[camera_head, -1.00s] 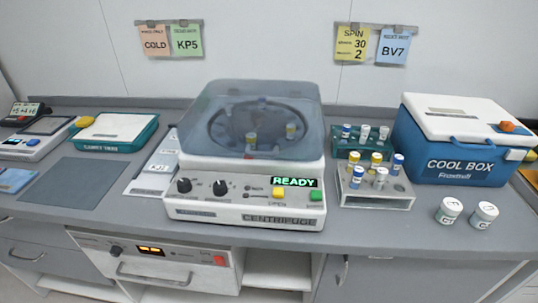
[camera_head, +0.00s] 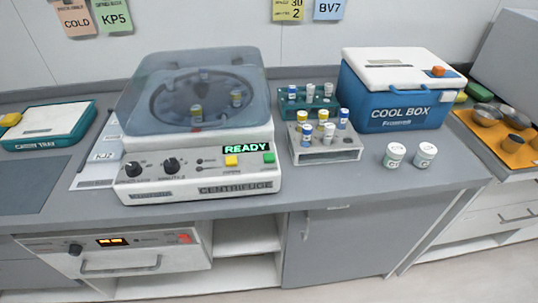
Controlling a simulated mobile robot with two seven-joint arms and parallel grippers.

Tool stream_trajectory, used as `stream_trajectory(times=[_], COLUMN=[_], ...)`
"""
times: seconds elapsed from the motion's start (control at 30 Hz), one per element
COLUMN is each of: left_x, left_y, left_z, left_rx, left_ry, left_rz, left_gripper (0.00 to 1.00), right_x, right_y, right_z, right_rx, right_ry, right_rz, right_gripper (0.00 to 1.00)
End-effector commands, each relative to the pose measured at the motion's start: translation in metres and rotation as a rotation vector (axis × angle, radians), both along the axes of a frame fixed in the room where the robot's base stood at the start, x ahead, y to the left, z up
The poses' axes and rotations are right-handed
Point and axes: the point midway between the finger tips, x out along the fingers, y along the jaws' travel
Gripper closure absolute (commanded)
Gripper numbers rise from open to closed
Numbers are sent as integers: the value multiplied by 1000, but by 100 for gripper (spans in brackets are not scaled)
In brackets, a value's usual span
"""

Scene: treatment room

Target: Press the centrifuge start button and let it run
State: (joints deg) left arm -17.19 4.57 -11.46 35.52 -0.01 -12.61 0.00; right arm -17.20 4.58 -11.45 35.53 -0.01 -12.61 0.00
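The centrifuge (camera_head: 150,187) stands on the grey counter, left of the picture's middle. Its translucent grey lid (camera_head: 160,75) is down, and several capped vials show through it in the round rotor. The display (camera_head: 247,148) reads READY in green. A yellow button (camera_head: 231,160) and a green button (camera_head: 269,157) sit below the display at the right of the front panel; I cannot read their labels. Two dark knobs are at the panel's left. Neither of my grippers is in view.
Right of the centrifuge stand a grey vial rack (camera_head: 327,157) and a green rack (camera_head: 281,103), both holding vials. Beyond are two white jars, the blue cool box (camera_head: 400,112) and an orange tray (camera_head: 500,142). The counter's front strip is clear.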

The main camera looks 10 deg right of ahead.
Motion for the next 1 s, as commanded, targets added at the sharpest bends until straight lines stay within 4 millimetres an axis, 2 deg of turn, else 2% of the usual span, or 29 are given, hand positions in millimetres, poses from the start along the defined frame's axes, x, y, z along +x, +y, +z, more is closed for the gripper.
stream_trajectory(times=[0.03, 0.3, 0.4, 1.0], left_x=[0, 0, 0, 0], left_y=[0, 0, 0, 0], left_z=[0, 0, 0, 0], left_rx=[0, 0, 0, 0], left_ry=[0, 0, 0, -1], left_rz=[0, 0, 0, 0], left_gripper=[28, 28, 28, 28], right_x=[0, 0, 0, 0], right_y=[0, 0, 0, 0], right_z=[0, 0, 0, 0], right_rx=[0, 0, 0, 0], right_ry=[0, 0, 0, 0], right_rz=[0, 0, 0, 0], right_gripper=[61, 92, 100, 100])
